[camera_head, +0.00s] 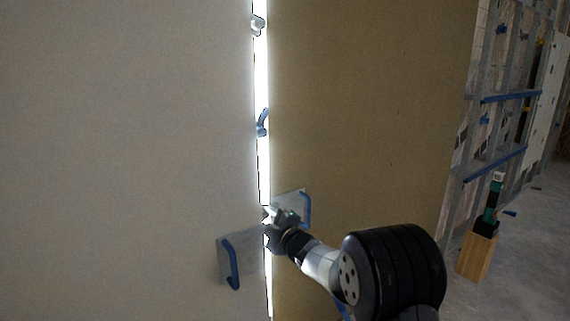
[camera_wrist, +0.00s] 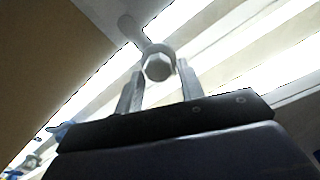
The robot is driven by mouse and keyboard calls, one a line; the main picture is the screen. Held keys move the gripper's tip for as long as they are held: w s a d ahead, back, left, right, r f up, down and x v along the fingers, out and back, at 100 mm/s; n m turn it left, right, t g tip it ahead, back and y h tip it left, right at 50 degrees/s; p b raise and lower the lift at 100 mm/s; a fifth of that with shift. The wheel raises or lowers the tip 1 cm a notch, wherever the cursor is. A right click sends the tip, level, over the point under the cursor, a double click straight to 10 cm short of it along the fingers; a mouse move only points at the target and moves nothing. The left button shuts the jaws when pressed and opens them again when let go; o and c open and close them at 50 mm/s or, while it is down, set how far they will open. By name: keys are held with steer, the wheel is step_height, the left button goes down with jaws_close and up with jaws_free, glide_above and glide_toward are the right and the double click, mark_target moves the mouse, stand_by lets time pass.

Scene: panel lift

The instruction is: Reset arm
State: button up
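My gripper (camera_head: 275,216) is at the bright gap between two panels, beside the blue-handled plates. In the wrist view my gripper (camera_wrist: 159,70) has its two fingers spread apart. A pale hex-headed knob with a grey lever (camera_wrist: 158,65) shows between and just beyond the fingertips; I cannot tell whether they touch it. In the head view my gripper hides that spot. A pale panel (camera_head: 120,130) stands on the left and a brown panel (camera_head: 370,120) on the right.
A grey latch (camera_head: 258,25) and a blue latch (camera_head: 262,123) sit higher along the gap. Blue handles are on the left plate (camera_head: 232,262) and right plate (camera_head: 305,209). A wooden block with a tool (camera_head: 477,257) stands on the open floor at right, near metal framing (camera_head: 505,95).

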steer(key=n+b, duration=0.2)
steer(key=n, duration=0.3)
steer(key=shift+f, duration=0.1)
steer(key=n+b, duration=0.1)
steer(key=n, duration=0.3)
steer(key=shift+n+b, duration=0.4)
steer(key=n, duration=0.4)
steer(key=shift+b, duration=0.3)
steer(key=shift+d+f+n, duration=0.1)
steer(key=shift+n, duration=2.2)
